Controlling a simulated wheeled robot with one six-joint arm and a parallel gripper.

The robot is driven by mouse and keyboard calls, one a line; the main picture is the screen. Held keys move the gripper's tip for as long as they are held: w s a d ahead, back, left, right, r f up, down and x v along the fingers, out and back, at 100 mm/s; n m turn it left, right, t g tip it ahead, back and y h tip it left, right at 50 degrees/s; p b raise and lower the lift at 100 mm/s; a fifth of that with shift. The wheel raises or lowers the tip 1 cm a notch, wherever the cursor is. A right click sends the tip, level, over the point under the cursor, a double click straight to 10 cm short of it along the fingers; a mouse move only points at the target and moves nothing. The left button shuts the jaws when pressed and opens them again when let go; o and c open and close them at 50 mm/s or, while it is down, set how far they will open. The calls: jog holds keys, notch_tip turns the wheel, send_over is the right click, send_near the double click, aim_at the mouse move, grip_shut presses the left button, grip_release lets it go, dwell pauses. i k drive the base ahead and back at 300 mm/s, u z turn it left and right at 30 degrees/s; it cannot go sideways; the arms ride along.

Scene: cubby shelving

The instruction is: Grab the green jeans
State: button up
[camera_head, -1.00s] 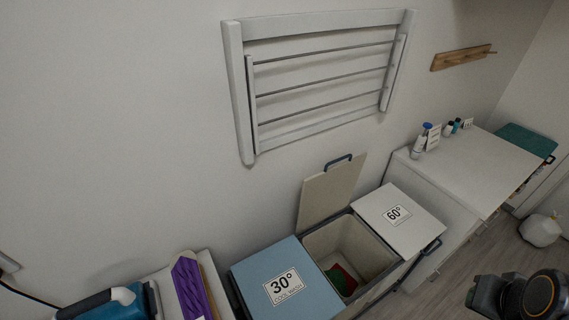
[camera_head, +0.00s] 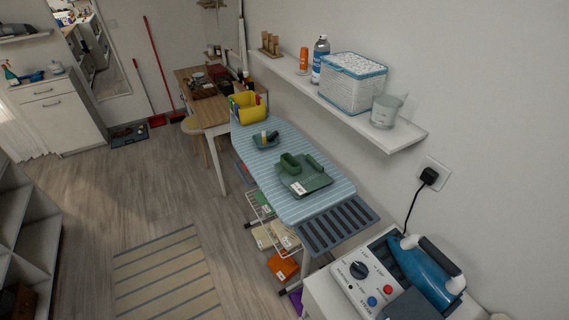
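I cannot make out any green jeans for certain in this view. A flat dark green piece (camera_head: 305,184) lies on the ironing board (camera_head: 322,205), with smaller green objects (camera_head: 289,164) on or beside it; I cannot tell whether any of it is cloth. Folded items, including a beige one (camera_head: 283,235) and an orange one (camera_head: 283,267), sit on and below a wire rack under the board. My gripper is not in view.
A steam iron (camera_head: 424,270) stands on its station at the lower right. A wall shelf (camera_head: 345,115) juts out above the board. A wooden table (camera_head: 203,98) stands behind. Grey cubby shelving (camera_head: 35,235) is at the left edge. The floor around the striped rug (camera_head: 168,275) is clear.

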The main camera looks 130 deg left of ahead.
aim_at(301, 173)
jog(key=k, duration=0.35)
jog(key=u, duration=3.3)
jog(key=k, duration=0.8)
jog(key=u, duration=1.35)
jog(key=i, duration=1.75)
jog(key=z, duration=1)
jog(key=i, duration=0.55)
jog(key=z, duration=0.45)
